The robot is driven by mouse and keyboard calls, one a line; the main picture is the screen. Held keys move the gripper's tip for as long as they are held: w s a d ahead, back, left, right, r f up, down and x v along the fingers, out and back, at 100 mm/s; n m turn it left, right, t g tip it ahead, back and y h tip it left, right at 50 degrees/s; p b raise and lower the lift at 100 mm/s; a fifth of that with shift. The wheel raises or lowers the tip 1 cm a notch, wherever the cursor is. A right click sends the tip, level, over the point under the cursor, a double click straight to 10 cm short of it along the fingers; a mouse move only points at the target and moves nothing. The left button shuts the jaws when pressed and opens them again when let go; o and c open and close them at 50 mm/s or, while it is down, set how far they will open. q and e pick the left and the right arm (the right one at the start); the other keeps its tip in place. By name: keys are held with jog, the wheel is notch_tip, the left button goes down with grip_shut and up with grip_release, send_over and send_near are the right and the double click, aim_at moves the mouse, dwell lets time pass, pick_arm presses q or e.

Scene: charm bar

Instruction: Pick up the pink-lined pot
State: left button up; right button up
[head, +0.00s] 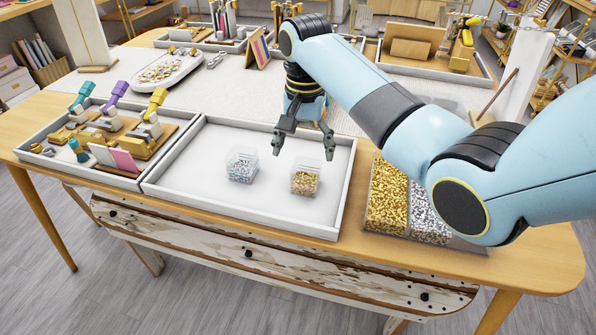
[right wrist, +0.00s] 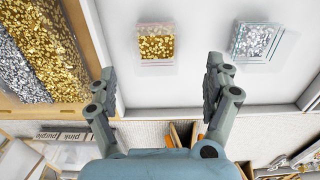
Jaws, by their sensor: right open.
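The pink-lined pot (head: 305,181) is a small clear square pot with gold charms and a pinkish rim, upright in the white tray (head: 170,184). In the right wrist view the pink-lined pot (right wrist: 157,45) lies just beyond and between the fingertips. A second clear pot (head: 241,168), bluish at its edges and with silver charms, stands to its left; it also shows in the right wrist view (right wrist: 258,42). My right gripper (head: 303,148) is open and empty, pointing down, above and slightly behind the pink-lined pot, apart from it. My left gripper is not in view.
A bin of gold (head: 387,198) and silver charms (head: 428,218) stands right of the tray, under my right arm. A tray (head: 60,157) with tools and coloured-handled presses adjoins on the left. The white tray's floor around the pots is clear, with low walls.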

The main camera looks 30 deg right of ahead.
aim_at(306, 159)
jog(key=shift+s+f, duration=0.25)
jog(key=shift+f, duration=0.35)
jog(key=shift+s+f, duration=0.2)
jog(key=shift+f, duration=0.35)
jog(key=shift+w+d+f, duration=0.1)
jog(key=shift+f, duration=0.25)
notch_tip(306, 159, down, 5)
jog(key=shift+w+f, duration=0.1)
jog(key=shift+f, duration=0.05)
jog(key=c, duration=0.6)
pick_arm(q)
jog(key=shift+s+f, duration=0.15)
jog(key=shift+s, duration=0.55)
pick_arm(e)
jog(key=c, duration=0.7)
